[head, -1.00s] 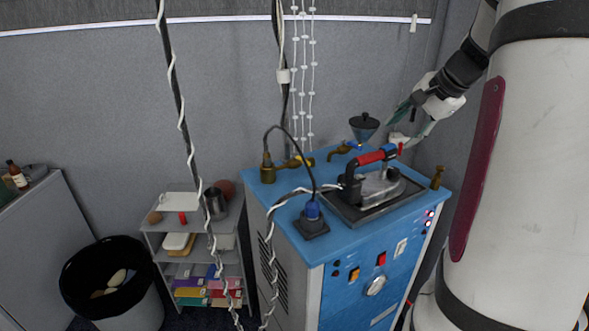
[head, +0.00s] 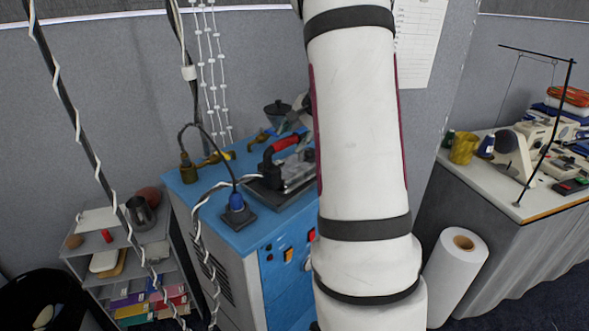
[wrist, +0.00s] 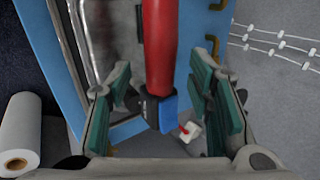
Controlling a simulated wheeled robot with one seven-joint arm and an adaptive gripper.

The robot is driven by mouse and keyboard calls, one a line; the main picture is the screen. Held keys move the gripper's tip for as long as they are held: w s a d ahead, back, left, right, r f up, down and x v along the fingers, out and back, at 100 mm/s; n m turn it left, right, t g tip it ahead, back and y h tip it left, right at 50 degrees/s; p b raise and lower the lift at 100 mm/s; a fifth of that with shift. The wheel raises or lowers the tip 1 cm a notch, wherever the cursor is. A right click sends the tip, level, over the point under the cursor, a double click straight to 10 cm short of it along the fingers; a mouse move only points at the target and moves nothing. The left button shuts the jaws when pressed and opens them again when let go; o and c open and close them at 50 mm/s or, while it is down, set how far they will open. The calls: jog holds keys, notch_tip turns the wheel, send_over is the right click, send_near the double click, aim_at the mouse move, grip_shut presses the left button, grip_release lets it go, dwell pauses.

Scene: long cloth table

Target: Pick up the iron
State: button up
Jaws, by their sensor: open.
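The iron (head: 296,171) has a red handle and a grey metal body. It stands on a dark plate on top of the blue-topped machine (head: 232,172). My arm hides its right end in the head view. In the wrist view, the iron's red handle (wrist: 160,45) runs down from the top between the fingers of my gripper (wrist: 160,98). My gripper is open, with one green-padded finger on each side of the handle's dark and blue end. I cannot tell whether either finger touches it. In the head view my gripper is mostly hidden behind my arm.
White-wrapped cables hang at the left. A white roll (head: 455,270) and a sewing table (head: 500,205) are at the right.

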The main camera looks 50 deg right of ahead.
jog(key=shift+x, duration=1.3)
jog(key=shift+c, duration=0.6)
jog(key=shift+s, duration=0.1)
grip_shut()
jog(key=shift+r, duration=0.1)
